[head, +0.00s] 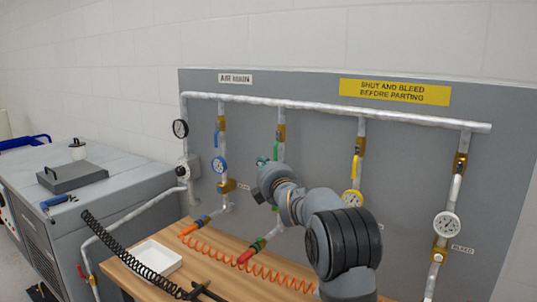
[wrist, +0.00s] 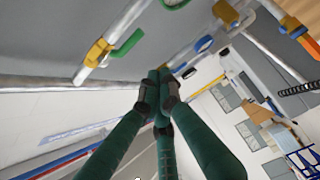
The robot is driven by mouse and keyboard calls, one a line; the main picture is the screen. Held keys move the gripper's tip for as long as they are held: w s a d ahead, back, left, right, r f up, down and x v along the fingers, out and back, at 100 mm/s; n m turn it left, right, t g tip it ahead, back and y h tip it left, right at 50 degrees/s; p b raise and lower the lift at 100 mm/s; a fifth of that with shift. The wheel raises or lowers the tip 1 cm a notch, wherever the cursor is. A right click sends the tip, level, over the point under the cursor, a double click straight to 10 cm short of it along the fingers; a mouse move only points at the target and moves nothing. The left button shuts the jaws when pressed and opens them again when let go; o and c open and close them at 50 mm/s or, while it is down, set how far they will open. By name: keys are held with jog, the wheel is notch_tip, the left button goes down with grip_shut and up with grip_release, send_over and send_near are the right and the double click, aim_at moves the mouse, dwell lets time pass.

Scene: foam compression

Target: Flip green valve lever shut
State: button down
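The green lever (head: 275,151) shows in the head view as a small strip on the second drop pipe from the left, partly hidden by my gripper. In the wrist view the green lever (wrist: 128,43) sticks out from a brass valve body (wrist: 97,53) and runs roughly along the pipe, a little to its side. My gripper (wrist: 158,74) has dark green fingers with grey joints, and its tips are together with nothing visible between them. The tips lie apart from the lever in the wrist picture. In the head view my gripper (head: 262,162) is close to the panel, beside the green drop.
The blue lever (head: 220,133) and blue gauge (head: 219,165) are to the left. The yellow lever (head: 355,167) and yellow gauge (head: 352,198) are to the right. A white tray (head: 154,257) and coiled orange hose (head: 285,278) lie on the wooden bench (head: 225,287).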

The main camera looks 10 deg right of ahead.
aim_at(275, 153)
jog(key=w+p, duration=0.5)
jog(key=w, duration=0.2)
jog(key=shift+s+d+p, duration=0.4)
jog(key=shift+s+d, duration=0.1)
jog(key=shift+d, duration=0.2)
jog(key=shift+s+d+p, duration=0.35)
jog(key=shift+s+d, duration=0.15)
jog(key=shift+d, duration=0.15)
jog(key=shift+s+d, duration=0.1)
